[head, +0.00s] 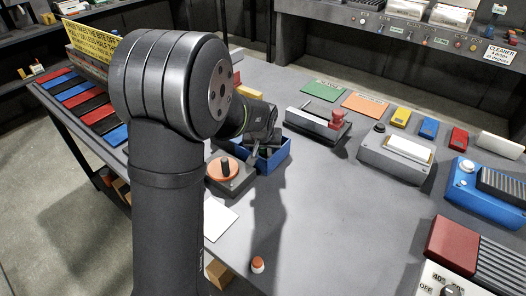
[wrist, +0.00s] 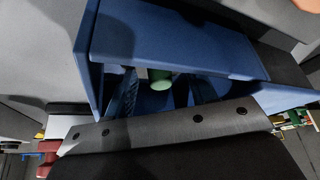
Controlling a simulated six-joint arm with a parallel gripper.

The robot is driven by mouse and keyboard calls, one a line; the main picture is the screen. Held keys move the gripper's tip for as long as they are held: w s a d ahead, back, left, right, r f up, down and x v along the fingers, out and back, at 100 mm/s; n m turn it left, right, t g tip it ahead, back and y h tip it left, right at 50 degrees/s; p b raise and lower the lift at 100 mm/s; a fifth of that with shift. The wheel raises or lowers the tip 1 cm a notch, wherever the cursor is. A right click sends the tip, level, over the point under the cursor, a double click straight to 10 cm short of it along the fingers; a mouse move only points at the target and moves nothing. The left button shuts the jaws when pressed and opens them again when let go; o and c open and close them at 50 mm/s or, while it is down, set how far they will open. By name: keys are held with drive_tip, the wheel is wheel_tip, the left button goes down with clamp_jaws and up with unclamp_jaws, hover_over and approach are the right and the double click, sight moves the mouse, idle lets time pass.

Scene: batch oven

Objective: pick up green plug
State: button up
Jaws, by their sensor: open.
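The green plug (wrist: 161,79) is a small round green piece in the wrist view, inside a blue box (wrist: 185,45). Part of it is hidden behind a small grey piece at its left. My gripper (wrist: 162,92) is open, with its dark fingers reaching into the box on either side of the plug. I cannot tell whether they touch it. In the head view my gripper (head: 262,148) points down into the blue box (head: 277,160), and the plug is hidden.
An orange-topped dial unit (head: 222,169) stands close to the box's left. A grey block with a red knob (head: 318,125) stands behind right. Green and orange mats (head: 365,104) lie farther back. The middle of the table (head: 320,210) is clear, apart from a small orange-and-white piece (head: 257,265) in front.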

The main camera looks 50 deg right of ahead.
drive_tip(key=shift+c, duration=0.4)
clamp_jaws()
drive_tip(key=shift+r, duration=0.5)
wheel_tip(320, 180, up, 3)
drive_tip(key=shift+f, duration=0.1)
drive_tip(key=s+a+r, duration=0.1)
drive_tip(key=s+r, duration=0.6)
drive_tip(key=s, duration=0.4)
drive_tip(key=shift+s, duration=0.35)
